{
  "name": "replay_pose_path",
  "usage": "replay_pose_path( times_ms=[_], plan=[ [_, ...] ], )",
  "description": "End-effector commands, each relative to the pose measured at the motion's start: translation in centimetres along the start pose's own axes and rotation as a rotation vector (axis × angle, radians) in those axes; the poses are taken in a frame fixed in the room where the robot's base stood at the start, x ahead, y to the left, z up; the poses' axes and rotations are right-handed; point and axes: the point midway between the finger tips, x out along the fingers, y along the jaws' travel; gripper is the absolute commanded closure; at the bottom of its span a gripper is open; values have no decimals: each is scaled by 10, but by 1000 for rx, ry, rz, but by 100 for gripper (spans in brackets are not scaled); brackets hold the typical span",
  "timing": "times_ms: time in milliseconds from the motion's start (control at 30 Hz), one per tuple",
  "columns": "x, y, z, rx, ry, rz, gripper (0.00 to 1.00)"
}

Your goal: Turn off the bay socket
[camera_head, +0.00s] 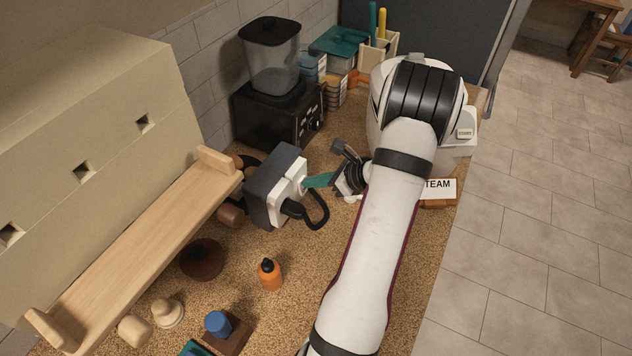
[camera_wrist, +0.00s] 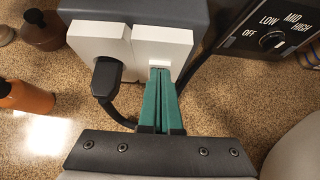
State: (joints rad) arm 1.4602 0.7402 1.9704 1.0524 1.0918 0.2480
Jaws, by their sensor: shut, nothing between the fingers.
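The bay socket is a dark grey box (camera_head: 272,178) on the speckled worktop, with two white plates on its face. In the wrist view the left plate (camera_wrist: 97,40) has a black plug (camera_wrist: 107,78) in it, with a black cable looping down. The right plate (camera_wrist: 165,45) has a small raised part, partly hidden by my fingertips. My gripper (camera_head: 309,181) has teal fingers, shut and empty. Its fingertips (camera_wrist: 160,74) are at the lower edge of the right plate; I cannot tell whether they touch. The switch's position is not clear.
A black blender (camera_head: 275,112) stands behind the socket; its dial (camera_wrist: 272,41) reads OFF, LOW, MID, HIGH. An orange bottle (camera_head: 270,275) stands in front. A wooden shelf (camera_head: 150,245) is at left. A white TEAM sign (camera_head: 441,188) is right of my arm.

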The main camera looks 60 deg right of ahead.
Motion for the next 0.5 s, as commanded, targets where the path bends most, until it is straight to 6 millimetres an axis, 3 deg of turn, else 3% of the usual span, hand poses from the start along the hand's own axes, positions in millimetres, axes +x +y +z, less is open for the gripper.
replay_pose_path(
  times_ms=[500],
  plan=[
    [-9, 0, 11, 1, 0, 0, 100]
  ],
)
